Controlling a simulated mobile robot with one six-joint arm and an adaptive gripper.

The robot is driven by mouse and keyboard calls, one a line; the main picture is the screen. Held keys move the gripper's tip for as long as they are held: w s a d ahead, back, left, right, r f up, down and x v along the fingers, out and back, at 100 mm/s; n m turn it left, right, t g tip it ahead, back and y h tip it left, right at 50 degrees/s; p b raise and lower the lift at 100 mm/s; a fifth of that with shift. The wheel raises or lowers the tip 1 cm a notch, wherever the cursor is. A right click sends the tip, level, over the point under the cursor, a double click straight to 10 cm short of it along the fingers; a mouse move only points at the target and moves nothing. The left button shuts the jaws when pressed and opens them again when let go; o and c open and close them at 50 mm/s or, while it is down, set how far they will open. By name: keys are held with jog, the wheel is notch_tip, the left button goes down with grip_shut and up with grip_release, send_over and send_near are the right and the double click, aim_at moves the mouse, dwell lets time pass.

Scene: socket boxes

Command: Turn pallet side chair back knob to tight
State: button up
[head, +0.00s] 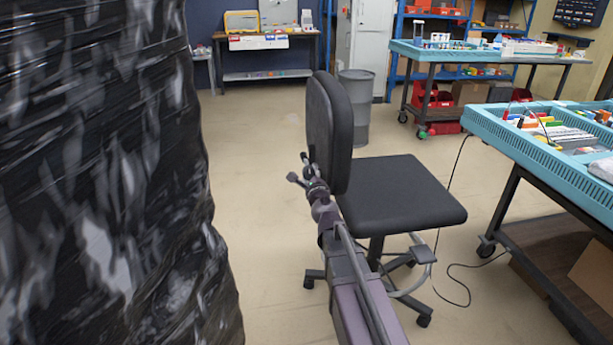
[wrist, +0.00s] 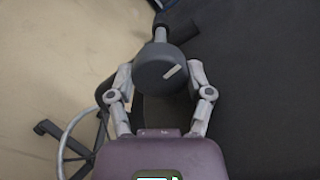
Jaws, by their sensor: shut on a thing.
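The black office chair stands beside the wrapped pallet (head: 95,190); its backrest (head: 330,130) is upright and its seat (head: 400,195) faces right. In the wrist view the chair back knob (wrist: 158,68) is a round dark grey disc with a short pale mark slanting up to the right. A thin stem (wrist: 161,32) runs beyond it. My gripper (wrist: 161,78) is shut on the knob, with one finger on each side. In the head view my gripper (head: 308,178) is at the rear of the backrest, where the knob is too small to make out.
The black-wrapped pallet load fills the left side, with a strip of bare floor between it and the chair. A workbench with a blue-edged top (head: 540,150) stands to the right, and a cable (head: 460,275) lies on the floor. A grey bin (head: 355,105) stands behind the chair.

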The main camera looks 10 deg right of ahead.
jog(key=shift+d+m, duration=0.2)
jog(key=shift+m, duration=0.9)
jog(key=o, duration=0.9)
jog(key=shift+s, duration=3.75)
